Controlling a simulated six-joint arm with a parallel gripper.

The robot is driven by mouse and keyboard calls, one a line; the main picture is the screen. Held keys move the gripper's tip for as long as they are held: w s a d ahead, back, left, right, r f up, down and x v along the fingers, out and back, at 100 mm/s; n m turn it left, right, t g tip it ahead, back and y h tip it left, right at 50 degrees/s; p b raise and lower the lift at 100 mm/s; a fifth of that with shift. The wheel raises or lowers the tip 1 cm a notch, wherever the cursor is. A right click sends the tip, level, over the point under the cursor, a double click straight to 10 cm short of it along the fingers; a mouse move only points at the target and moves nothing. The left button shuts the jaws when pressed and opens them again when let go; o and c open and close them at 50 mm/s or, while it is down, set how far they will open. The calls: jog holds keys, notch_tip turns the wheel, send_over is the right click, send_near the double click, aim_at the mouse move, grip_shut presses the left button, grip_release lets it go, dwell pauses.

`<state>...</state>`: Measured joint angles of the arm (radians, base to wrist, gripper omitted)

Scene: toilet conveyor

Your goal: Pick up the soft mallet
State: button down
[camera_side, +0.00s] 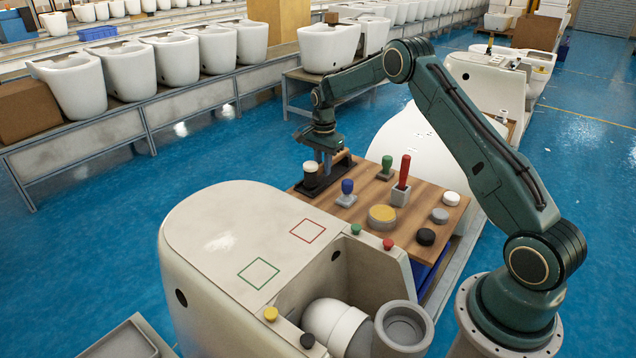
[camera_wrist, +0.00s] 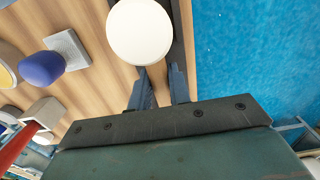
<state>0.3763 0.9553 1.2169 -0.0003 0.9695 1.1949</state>
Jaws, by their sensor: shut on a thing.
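The soft mallet (camera_side: 311,174) has a head with a white top face and a dark band, and a brown handle reaching to the right. It is at the far left corner of the wooden board, at a dark tray (camera_side: 317,194). My gripper (camera_side: 327,160) points down, shut on the mallet's handle beside the head. In the wrist view the white head face (camera_wrist: 140,32) is just beyond my two blue fingers (camera_wrist: 160,88). I cannot tell whether the mallet touches the tray.
The wooden board (camera_side: 415,190) holds a blue-knobbed stamp (camera_side: 346,188), a green-knobbed stamp (camera_side: 386,166), a red tool in a grey holder (camera_side: 403,178), a yellow disc (camera_side: 382,216) and several smaller discs. A white toilet (camera_side: 220,235) with red and green outlined squares stands in front.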

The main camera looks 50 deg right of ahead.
aim_at(322, 163)
jog(key=shift+r, duration=0.15)
notch_tip(322, 163, up, 20)
dwell(0.8)
jog(key=c, duration=1.8)
grip_release()
grip_shut()
jog(key=shift+a, duration=0.1)
